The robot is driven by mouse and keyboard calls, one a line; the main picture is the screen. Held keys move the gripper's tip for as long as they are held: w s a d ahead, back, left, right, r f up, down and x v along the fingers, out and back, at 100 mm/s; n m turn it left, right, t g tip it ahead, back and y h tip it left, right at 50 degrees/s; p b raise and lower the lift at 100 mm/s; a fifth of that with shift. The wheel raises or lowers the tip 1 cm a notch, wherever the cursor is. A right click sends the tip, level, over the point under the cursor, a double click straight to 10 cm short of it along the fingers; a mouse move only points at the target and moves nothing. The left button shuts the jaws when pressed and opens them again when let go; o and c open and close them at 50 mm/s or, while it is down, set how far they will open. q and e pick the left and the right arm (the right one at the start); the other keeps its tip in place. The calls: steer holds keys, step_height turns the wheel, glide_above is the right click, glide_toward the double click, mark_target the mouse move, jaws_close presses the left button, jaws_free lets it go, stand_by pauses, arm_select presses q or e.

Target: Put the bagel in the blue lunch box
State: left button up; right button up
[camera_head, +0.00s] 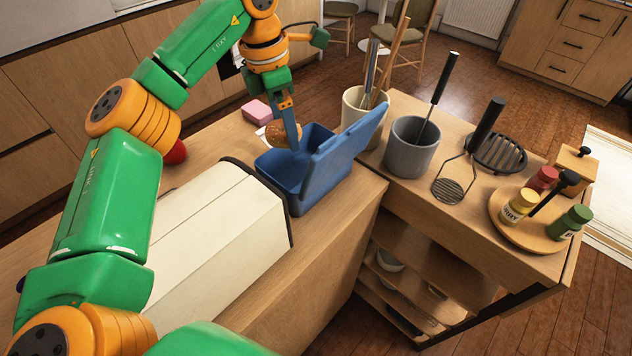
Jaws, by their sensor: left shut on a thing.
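The blue lunch box (284,178) stands on the wooden counter with its lid raised on the right side. My left gripper (293,146) points down at the box's far edge. It is shut on the brown bagel (277,134), which shows just beyond the far rim. The fingers partly cover the bagel, and I cannot tell whether it is over the opening or behind the box. My right gripper is not in view.
A cream appliance (215,225) stands in front of the box. A pink block (257,112) and a red object (176,153) lie behind. A beige utensil pot (356,118), a grey pot (408,152) and a round tray of jars (521,232) stand right of the lid.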

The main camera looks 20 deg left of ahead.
arm_select(q)
steer(key=b, duration=0.3)
glide_above(293, 187)
step_height(293, 187, down, 5)
steer(key=f, duration=0.3)
steer(key=f+p, duration=0.1)
steer(key=f, duration=0.5)
steer(key=shift+s+a, duration=0.1)
steer(key=shift+s, duration=0.15)
steer(key=shift+f, duration=0.1)
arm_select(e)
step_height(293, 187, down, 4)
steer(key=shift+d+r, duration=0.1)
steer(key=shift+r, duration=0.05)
arm_select(q)
steer(key=shift+w+f, duration=0.1)
steer(key=o, duration=0.3)
steer(key=shift+o, duration=0.5)
steer(key=shift+r, duration=0.25)
steer(key=r, duration=0.4)
steer(key=s+r, duration=0.1)
steer(key=r, duration=0.6)
steer(key=shift+s+a+r, duration=0.15)
steer(key=shift+a+r, duration=0.2)
steer(key=shift+a, duration=0.05)
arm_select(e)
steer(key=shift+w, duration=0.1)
